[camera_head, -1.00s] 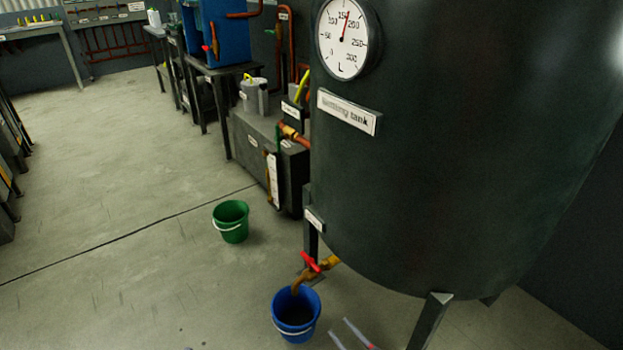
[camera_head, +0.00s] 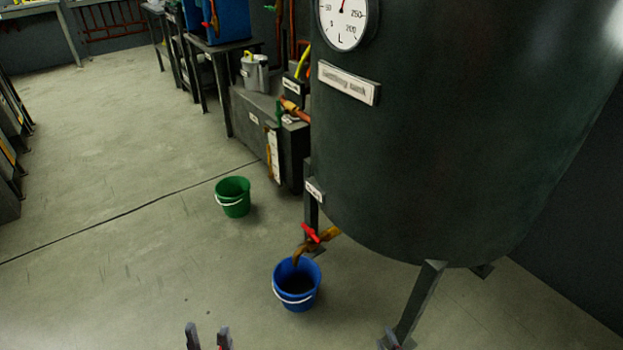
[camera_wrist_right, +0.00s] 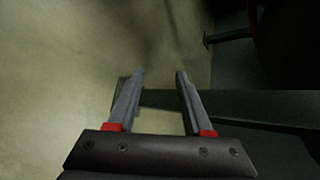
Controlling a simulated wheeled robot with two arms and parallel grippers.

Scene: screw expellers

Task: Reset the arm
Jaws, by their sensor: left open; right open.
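My left gripper (camera_head: 207,338) shows at the bottom edge of the head view, its two fingers apart with bare floor between them. My right gripper (camera_head: 392,341) shows only partly at the bottom edge, in front of the foot of a tank leg (camera_head: 420,300). In the right wrist view my right gripper (camera_wrist_right: 159,78) is open, with nothing between its fingers. A dark beam (camera_wrist_right: 240,106) crosses behind them; I cannot tell whether they touch it. The blue bucket (camera_head: 297,300) stands on the floor between the grippers in the picture, away from both.
The large dark tank (camera_head: 440,140) fills the right side. A green bucket (camera_head: 233,205) stands further back. The floor (camera_head: 110,270) at the left is clear.

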